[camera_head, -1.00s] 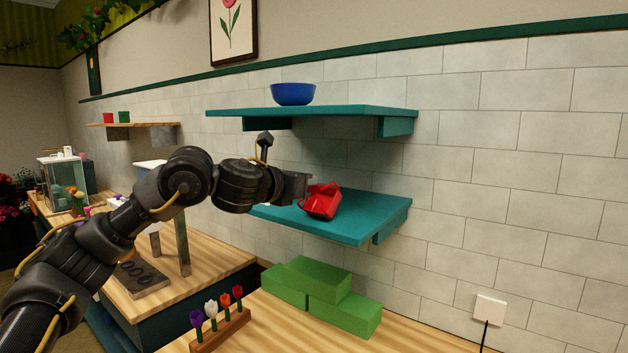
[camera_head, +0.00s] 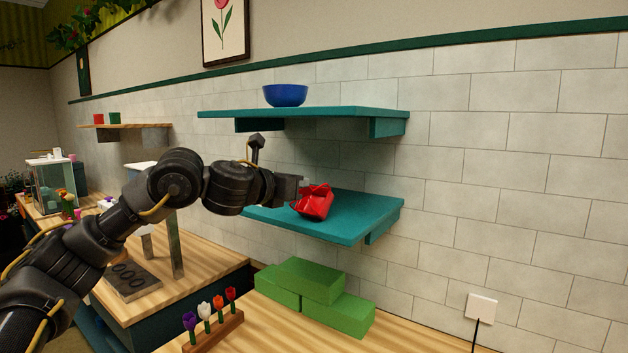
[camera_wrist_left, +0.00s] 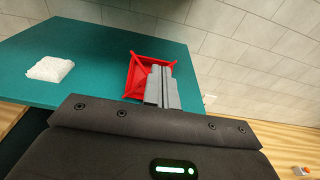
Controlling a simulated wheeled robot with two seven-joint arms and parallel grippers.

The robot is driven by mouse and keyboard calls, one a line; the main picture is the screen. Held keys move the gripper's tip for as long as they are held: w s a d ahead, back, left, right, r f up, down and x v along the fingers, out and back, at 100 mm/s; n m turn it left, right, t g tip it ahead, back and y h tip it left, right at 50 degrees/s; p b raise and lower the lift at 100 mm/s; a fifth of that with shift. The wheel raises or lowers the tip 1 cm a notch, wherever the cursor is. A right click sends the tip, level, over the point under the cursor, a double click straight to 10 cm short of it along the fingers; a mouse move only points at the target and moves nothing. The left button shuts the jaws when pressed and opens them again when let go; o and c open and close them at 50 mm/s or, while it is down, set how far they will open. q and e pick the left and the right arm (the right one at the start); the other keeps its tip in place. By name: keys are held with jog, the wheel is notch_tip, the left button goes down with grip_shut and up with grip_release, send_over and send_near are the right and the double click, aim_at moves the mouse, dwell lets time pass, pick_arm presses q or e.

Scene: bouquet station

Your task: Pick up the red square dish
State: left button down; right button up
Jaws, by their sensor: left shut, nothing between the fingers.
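The red square dish (camera_head: 316,204) is on the lower teal shelf (camera_head: 362,221), and looks tipped rather than flat. My left gripper (camera_head: 301,184) is right at its left side in the head view, its fingers shut and empty. In the left wrist view the dish (camera_wrist_left: 135,80) shows its red walls beside and partly behind the closed fingers (camera_wrist_left: 161,70). I cannot tell whether the fingers touch it. My right gripper is out of view.
A blue bowl (camera_head: 285,95) stands on the upper teal shelf (camera_head: 340,112), above my left arm. A white block (camera_wrist_left: 50,68) lies on the lower shelf in the wrist view. Green blocks (camera_head: 335,310) and a tulip rack (camera_head: 213,331) are on the counter below.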

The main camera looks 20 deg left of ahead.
pick_arm(q)
jog(key=b+v, duration=0.3)
jog(key=v, duration=0.8)
jog(key=shift+s+f, duration=0.2)
jog(key=shift+f, duration=0.05)
jog(key=shift+a, duration=0.15)
